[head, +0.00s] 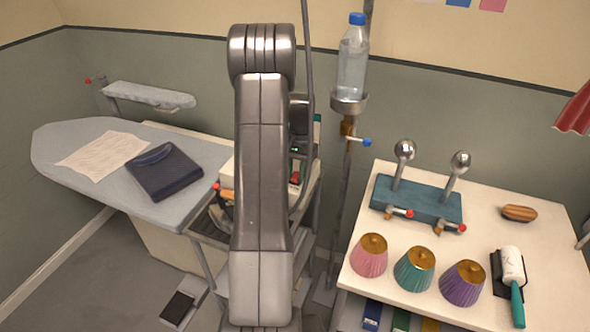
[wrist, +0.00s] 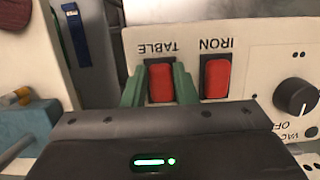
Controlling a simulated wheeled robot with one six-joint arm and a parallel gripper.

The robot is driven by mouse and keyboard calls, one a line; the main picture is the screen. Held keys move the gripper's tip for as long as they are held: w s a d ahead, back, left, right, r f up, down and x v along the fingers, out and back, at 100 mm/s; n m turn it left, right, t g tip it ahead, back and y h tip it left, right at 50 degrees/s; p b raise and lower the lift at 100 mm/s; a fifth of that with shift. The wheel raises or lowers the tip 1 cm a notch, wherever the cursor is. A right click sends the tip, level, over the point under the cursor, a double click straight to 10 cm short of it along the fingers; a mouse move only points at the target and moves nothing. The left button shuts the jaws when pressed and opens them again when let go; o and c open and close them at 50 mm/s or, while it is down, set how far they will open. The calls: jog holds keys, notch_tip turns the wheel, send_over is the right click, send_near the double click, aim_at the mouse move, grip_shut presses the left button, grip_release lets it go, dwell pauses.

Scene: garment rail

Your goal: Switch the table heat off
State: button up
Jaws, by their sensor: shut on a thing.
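The control panel (wrist: 262,58) fills much of the wrist view, its lettering upside down. The red rocker switch marked TABLE (wrist: 160,84) sits between the two green fingers of my gripper (wrist: 160,88). The fingers are shut on its sides. A second red rocker switch, marked IRON (wrist: 215,76), is just to the right, outside the fingers. Which way the TABLE switch is tipped I cannot tell. In the head view my arm hides most of the panel. The ironing table (head: 205,150) stands at the left.
A black knob (wrist: 295,97) is at the panel's right. In the head view, a folded navy garment (head: 165,172) and a paper sheet (head: 103,150) lie on the ironing table. A water bottle (head: 352,62) hangs on a pole right of my arm. A white side table (head: 545,255) holds several pleated shades.

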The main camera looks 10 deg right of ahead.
jog(key=shift+w, duration=0.1)
jog(key=o, duration=1)
jog(key=shift+r, duration=0.1)
jog(key=b+v, duration=0.2)
jog(key=v, duration=1.1)
jog(key=shift+w+d+r+b, duration=0.2)
jog(key=shift+r+b, duration=0.05)
jog(key=shift+b, duration=0.05)
